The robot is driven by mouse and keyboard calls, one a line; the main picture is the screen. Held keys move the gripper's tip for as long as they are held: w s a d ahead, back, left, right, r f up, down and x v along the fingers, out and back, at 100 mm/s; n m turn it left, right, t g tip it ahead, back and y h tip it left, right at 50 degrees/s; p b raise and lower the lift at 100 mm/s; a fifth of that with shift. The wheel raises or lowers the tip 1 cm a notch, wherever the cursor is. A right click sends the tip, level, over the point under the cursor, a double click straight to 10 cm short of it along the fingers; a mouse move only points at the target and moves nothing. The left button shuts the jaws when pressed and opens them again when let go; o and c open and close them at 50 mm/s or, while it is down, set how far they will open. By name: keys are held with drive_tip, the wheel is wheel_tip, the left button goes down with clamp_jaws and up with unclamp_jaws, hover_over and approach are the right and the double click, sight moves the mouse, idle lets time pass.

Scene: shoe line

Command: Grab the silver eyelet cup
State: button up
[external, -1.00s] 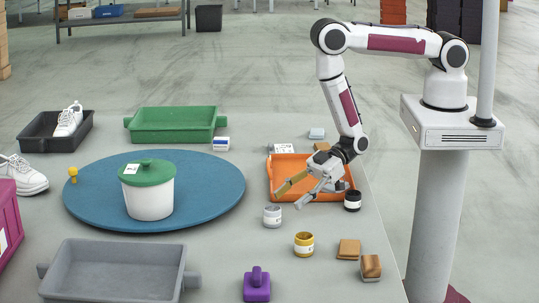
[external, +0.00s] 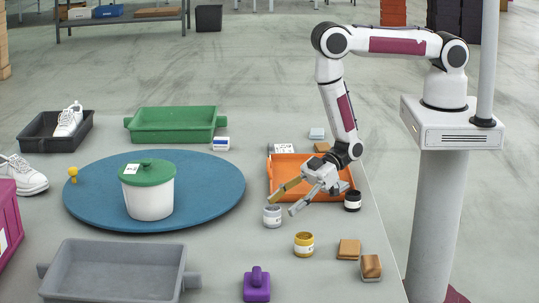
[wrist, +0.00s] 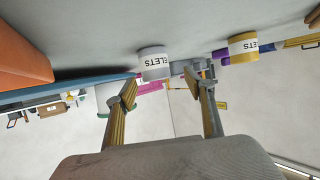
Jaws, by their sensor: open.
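I cannot tell whether a finger touches the cup.
A yellow cup (external: 304,245) and a black cup (external: 352,200) stand nearby. The orange tray (external: 338,194) lies behind my gripper. A blue round mat (external: 215,190) with a white, green-lidded tub (external: 148,199) is to the left.

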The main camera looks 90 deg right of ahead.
sight(278, 206)
idle(0.3)
drive_tip(key=shift+w+d+x, duration=0.1)
drive_tip(key=shift+x, duration=0.7)
drive_tip(key=shift+w+d+x, duration=0.15)
drive_tip(key=shift+x, duration=1.6)
drive_tip(key=shift+r, duration=0.1)
drive_tip(key=c, duration=1.3)
